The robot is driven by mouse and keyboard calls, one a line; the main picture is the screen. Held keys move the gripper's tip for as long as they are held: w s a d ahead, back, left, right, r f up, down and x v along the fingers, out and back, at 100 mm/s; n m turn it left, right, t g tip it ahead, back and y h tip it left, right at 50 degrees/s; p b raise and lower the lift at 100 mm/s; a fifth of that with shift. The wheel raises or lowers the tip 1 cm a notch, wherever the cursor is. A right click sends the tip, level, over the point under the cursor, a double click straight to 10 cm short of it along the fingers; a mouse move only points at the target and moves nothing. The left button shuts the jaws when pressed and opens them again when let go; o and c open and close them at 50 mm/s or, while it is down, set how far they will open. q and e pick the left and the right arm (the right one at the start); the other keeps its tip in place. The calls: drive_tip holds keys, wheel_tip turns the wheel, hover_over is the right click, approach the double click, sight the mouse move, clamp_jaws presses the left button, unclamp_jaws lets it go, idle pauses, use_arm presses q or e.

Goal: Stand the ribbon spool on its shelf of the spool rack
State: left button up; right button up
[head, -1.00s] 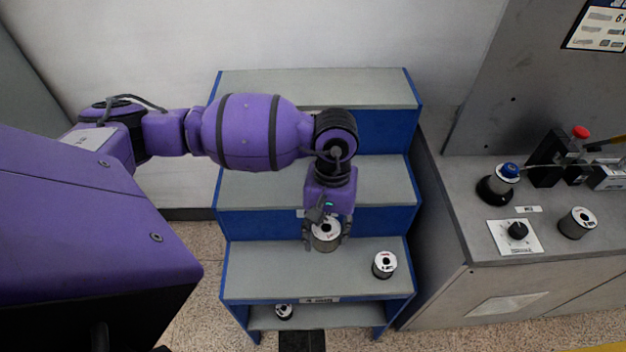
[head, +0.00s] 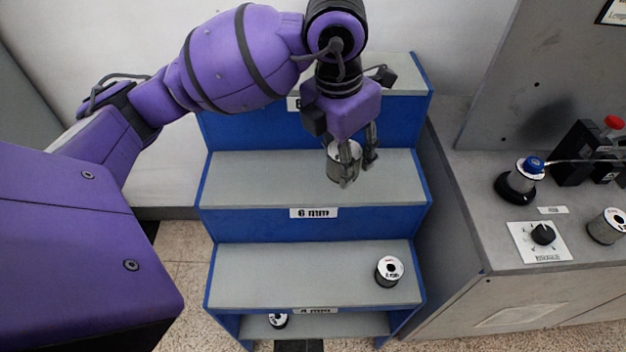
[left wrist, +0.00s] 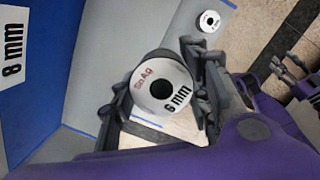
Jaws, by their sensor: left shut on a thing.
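The ribbon spool (head: 341,165) is a grey-sided roll with a white end face. In the left wrist view the spool (left wrist: 146,85) reads "SnAg" and "6 mm". My left gripper (head: 359,168) is shut on it, with its fingers on either side. In the head view it holds the spool in front of the stepped spool rack (head: 300,225), over the middle shelf (head: 255,178) labelled "6 mm". I cannot tell whether the spool touches that shelf.
Another spool (head: 389,271) stands at the right of the lower shelf labelled "4 mm", and one (head: 278,320) sits at the bottom. The middle shelf looks otherwise empty. A grey bench (head: 480,290) at right carries a knob panel (head: 541,241) and a spool (head: 607,226).

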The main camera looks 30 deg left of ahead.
use_arm(q)
drive_tip(key=shift+n, duration=0.7)
drive_tip(key=a+f, duration=0.2)
drive_tip(key=a, duration=0.2)
drive_tip(key=w+a+f, duration=0.1)
drive_tip(key=a+f, duration=0.2)
drive_tip(key=a, duration=0.1)
drive_tip(key=a+f+p, duration=0.1)
drive_tip(key=a+f, duration=0.1)
drive_tip(key=a, duration=0.2)
drive_tip(key=shift+w+a+f, duration=0.15)
drive_tip(key=shift+a+f, duration=0.1)
drive_tip(key=shift+a, duration=0.15)
drive_tip(key=shift+a+f, duration=0.5)
drive_tip(key=shift+f, duration=0.2)
drive_tip(key=f, duration=0.3)
drive_tip(key=shift+w+a+f, duration=0.15)
drive_tip(key=shift+a+f, duration=0.05)
drive_tip(key=shift+f, duration=0.1)
drive_tip(key=o, duration=1.6)
